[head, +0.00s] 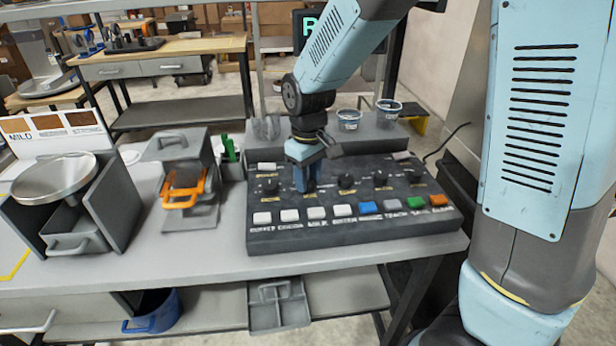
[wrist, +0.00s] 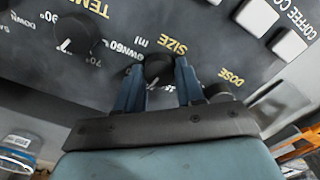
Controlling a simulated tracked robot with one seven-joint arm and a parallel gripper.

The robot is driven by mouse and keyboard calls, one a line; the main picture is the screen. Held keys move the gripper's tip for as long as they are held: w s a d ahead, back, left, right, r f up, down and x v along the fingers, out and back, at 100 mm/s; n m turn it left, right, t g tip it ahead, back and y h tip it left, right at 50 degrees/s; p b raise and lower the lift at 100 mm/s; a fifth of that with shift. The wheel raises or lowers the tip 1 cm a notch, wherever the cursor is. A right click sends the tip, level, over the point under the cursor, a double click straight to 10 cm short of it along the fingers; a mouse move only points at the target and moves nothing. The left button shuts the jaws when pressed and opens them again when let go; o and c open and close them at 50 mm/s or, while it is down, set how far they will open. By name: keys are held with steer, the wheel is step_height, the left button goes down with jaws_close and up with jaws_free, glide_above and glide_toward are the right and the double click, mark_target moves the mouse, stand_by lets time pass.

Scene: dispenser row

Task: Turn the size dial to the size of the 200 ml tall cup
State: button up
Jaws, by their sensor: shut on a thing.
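The size dial (wrist: 158,68) is a dark round knob on the panel, under the yellow word SIZE in the wrist view. My gripper (wrist: 160,78) has its blue fingers on either side of this dial, shut on it. A white mark shows on the dial, but I cannot read its setting. In the head view my gripper (head: 308,178) points down at the knob row and hides the dial. Two clear cups, a left cup (head: 348,121) and a right cup (head: 388,109), stand on the ledge behind the panel. I cannot tell which is the 200 ml tall one.
The dark control panel (head: 265,236) has several other knobs, including the temperature dial (wrist: 72,35), and a front row of coloured buttons. An orange-handled unit (head: 184,190) and a weighing pan (head: 55,178) stand to the left. Bare table (head: 200,258) lies in front.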

steer(key=shift+n, duration=0.6)
steer(key=o, duration=1)
steer(key=shift+o, duration=0.2)
steer(key=shift+r, duration=0.1)
step_height(320, 180, up, 14)
steer(key=shift+f, duration=0.25)
